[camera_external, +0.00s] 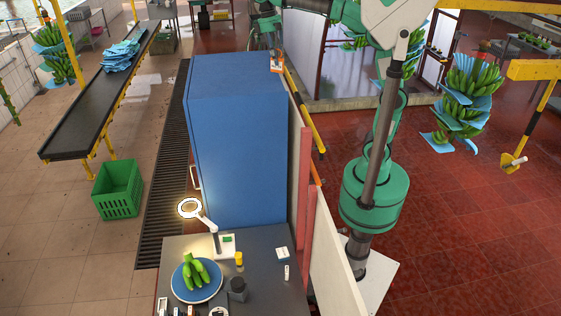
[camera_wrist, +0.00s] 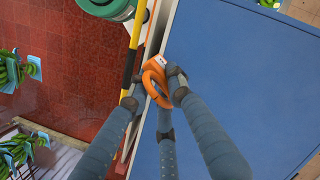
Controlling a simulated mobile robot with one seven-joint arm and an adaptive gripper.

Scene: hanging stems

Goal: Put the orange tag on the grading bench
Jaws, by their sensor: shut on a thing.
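The orange tag (camera_external: 277,63) shows at the top of the outside view, over the back right edge of the blue cabinet. In the wrist view the tag (camera_wrist: 154,72) has a ring-shaped orange part and a small white patch. My gripper (camera_wrist: 160,92) has its grey fingers closed around the tag, which hides part of it. In the outside view my gripper (camera_external: 271,44) is small and high up. A grey-topped bench (camera_external: 255,276), likely the grading bench, stands at the front, in front of the cabinet and far from the tag.
The tall blue cabinet (camera_external: 238,120) stands between my gripper and the bench. The bench carries a ring lamp (camera_external: 190,208), green bananas on a blue plate (camera_external: 195,296), a yellow cup (camera_external: 239,258) and a dark pot (camera_external: 237,290). A wall edge (camera_external: 325,240) runs along its right side.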

